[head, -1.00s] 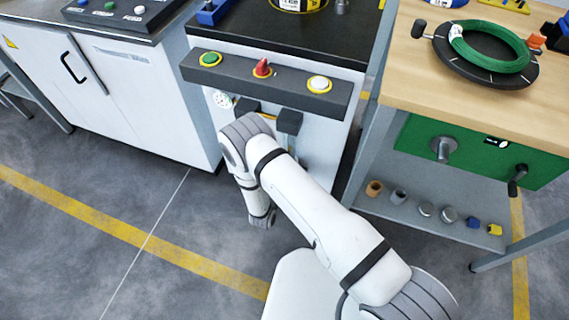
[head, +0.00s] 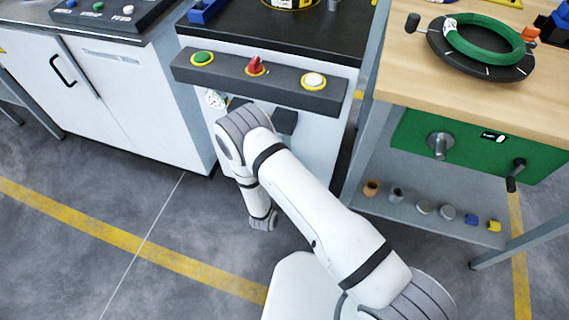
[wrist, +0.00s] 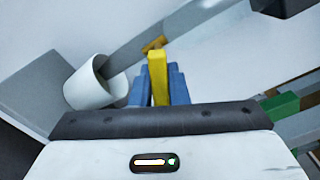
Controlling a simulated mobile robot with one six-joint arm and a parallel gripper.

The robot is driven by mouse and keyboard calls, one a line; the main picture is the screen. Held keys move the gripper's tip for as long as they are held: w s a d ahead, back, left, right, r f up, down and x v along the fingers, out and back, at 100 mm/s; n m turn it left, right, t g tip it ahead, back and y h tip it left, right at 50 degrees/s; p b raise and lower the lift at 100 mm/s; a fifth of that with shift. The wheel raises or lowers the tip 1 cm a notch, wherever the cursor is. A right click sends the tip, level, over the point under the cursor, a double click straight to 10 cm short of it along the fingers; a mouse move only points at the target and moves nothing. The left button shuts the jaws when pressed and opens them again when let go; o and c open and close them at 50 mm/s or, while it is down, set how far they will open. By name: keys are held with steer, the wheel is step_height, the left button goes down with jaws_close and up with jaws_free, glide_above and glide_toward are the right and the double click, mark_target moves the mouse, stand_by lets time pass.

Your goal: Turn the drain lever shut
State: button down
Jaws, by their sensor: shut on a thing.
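The yellow drain lever (wrist: 158,78) stands upright in the middle of the wrist view, between the two blue fingers of my gripper (wrist: 157,70). My gripper is shut on it. A grey pipe (wrist: 180,32) runs diagonally just behind the lever, with a small orange-yellow piece where they meet. The pipe's lower left end goes into a white cup-like part (wrist: 90,84). In the head view, my arm covers the lever and gripper, in front of the white cabinet.
The white cabinet carries a dark panel (head: 292,87) with green and white buttons and a red knob (head: 256,66). To the right, a wooden-topped bench (head: 400,55) has a lower shelf with small parts. Open floor lies to the left.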

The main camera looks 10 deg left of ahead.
steer(key=shift+d+r+n, duration=0.1)
steer(key=shift+r+n, duration=0.1)
steer(key=shift+n, duration=0.75)
steer(key=shift+r+n, duration=0.2)
steer(key=shift+n, duration=0.75)
steer(key=c, duration=1.4)
jaws_free()
steer(key=s, duration=0.7)
steer(key=shift+s+a+p, duration=0.3)
steer(key=shift+s+p, duration=0.1)
steer(key=shift+p, duration=0.05)
